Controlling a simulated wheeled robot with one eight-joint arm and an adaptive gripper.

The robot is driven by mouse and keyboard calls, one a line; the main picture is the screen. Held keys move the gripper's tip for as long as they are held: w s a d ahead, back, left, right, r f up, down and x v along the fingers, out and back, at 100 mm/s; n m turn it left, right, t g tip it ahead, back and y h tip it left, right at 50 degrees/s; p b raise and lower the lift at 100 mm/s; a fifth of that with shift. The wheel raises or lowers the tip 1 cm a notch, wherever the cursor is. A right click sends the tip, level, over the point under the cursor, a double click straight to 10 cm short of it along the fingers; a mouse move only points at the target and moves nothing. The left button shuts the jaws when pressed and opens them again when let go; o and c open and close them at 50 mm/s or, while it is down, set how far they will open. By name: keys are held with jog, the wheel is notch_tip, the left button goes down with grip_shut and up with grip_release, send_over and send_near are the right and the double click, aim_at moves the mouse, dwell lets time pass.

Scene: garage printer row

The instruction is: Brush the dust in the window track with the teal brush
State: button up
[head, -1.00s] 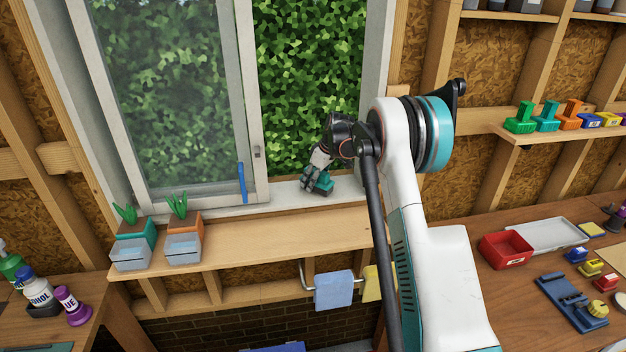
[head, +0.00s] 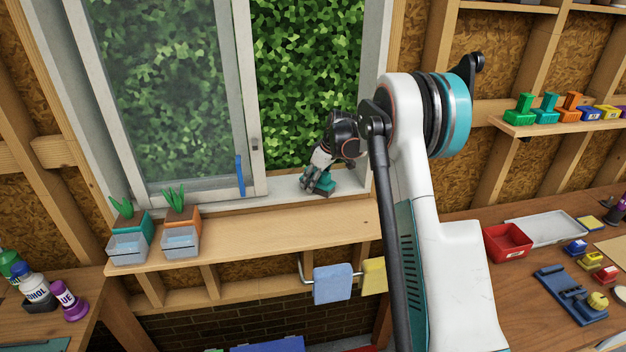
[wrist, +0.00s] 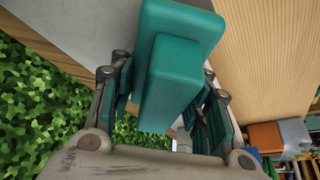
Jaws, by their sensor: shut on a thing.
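My gripper (head: 318,182) is shut on the teal brush (head: 323,189), down at the sill of the open right half of the window. In the wrist view the brush (wrist: 172,85) sits between my fingers, its broad teal block facing the camera. The window sill (head: 290,188) is pale and runs below the frame; the wrist view also shows a pale strip of it (wrist: 85,25). The brush's underside is hidden, so I cannot tell whether it touches the track. I cannot make out any dust.
A sliding window pane (head: 170,95) with a blue handle (head: 240,176) covers the left half. A wooden shelf (head: 270,232) below holds two planters (head: 128,242) at its left end. A blue cloth (head: 332,283) hangs under it. A red bin (head: 507,242) stands on the right bench.

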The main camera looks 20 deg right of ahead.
jog(key=shift+w+d+f, duration=0.1)
jog(key=shift+w+d, duration=0.1)
jog(key=shift+w, duration=0.75)
jog(key=shift+w+d+f, duration=0.1)
jog(key=shift+w+d, duration=0.1)
jog(key=shift+w, duration=0.75)
jog(key=shift+r, duration=0.15)
jog(key=shift+w+r, duration=0.15)
jog(key=shift+r, duration=0.4)
jog(key=shift+r+p, duration=1.05)
jog(key=shift+r, duration=1.25)
jog(key=shift+r, duration=0.1)
notch_tip(320, 180, up, 3)
jog(key=shift+f+p, duration=0.1)
jog(key=shift+p, duration=0.5)
jog(key=shift+f, duration=0.1)
